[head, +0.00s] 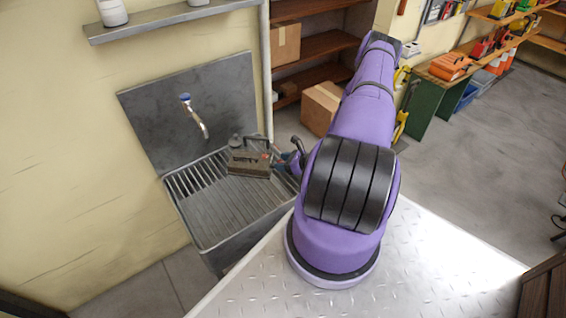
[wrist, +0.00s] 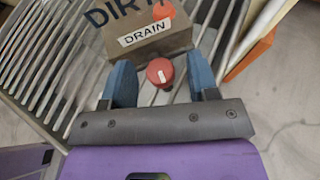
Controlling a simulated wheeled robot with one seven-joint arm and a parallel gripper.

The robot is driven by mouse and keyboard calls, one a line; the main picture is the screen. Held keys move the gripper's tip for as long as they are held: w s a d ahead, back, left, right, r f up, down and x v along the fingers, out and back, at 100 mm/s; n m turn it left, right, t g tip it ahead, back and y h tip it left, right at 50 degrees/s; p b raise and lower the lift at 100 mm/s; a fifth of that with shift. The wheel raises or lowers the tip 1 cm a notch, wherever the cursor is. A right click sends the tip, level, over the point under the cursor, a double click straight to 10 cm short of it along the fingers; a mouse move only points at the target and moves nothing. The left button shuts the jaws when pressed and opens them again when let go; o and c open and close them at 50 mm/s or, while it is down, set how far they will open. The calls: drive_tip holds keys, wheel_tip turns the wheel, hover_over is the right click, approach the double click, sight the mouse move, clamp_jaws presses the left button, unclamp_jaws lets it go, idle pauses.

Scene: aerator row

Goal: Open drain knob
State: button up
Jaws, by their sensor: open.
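The drain knob (wrist: 160,72) is a round red cap with a white line that runs roughly up and down in the wrist view. It sits on the near side of a grey-brown box (wrist: 152,42) with a white "DRAIN" label and larger dark letters, partly cut off. In the head view the box (head: 249,164) stands on the slatted sink. My gripper (wrist: 160,64) is open, its blue fingers on the left and right of the knob with a gap on each side. In the head view my gripper (head: 284,163) is beside the box's right end, small and partly hidden by my arm.
The ribbed metal sink (head: 215,215) stands against the wall, with a blue-topped tap (head: 192,112) above it. A pipe (head: 266,75) runs down behind. Cardboard boxes (head: 320,107) are by the shelves. A metal-plate surface (head: 440,275) is at the front.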

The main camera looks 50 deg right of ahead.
drive_tip(key=c, duration=0.9)
drive_tip(key=shift+n, duration=0.3)
drive_tip(key=n+g+y, duration=0.1)
drive_tip(key=y, duration=0.1)
drive_tip(key=n+g+y, duration=0.1)
drive_tip(key=n+y, duration=0.1)
drive_tip(key=shift+w+d, duration=0.15)
drive_tip(key=shift+d, duration=0.05)
drive_tip(key=n+g+y, duration=0.1)
drive_tip(key=n+g, duration=0.1)
drive_tip(key=n+g+y, duration=0.2)
drive_tip(key=n, duration=0.1)
drive_tip(key=shift+w+d+y, duration=0.15)
drive_tip(key=shift+w+y, duration=0.05)
drive_tip(key=shift+y, duration=0.1)
drive_tip(key=n+g, duration=0.2)
drive_tip(key=n+g+y, duration=0.1)
drive_tip(key=n+g, duration=0.1)
drive_tip(key=g, duration=0.1)
drive_tip(key=shift+w+y, duration=0.2)
drive_tip(key=shift+y, duration=0.1)
drive_tip(key=shift+w+n+g, duration=0.1)
drive_tip(key=shift+n+g, duration=1.7)
drive_tip(key=shift+g, duration=0.4)
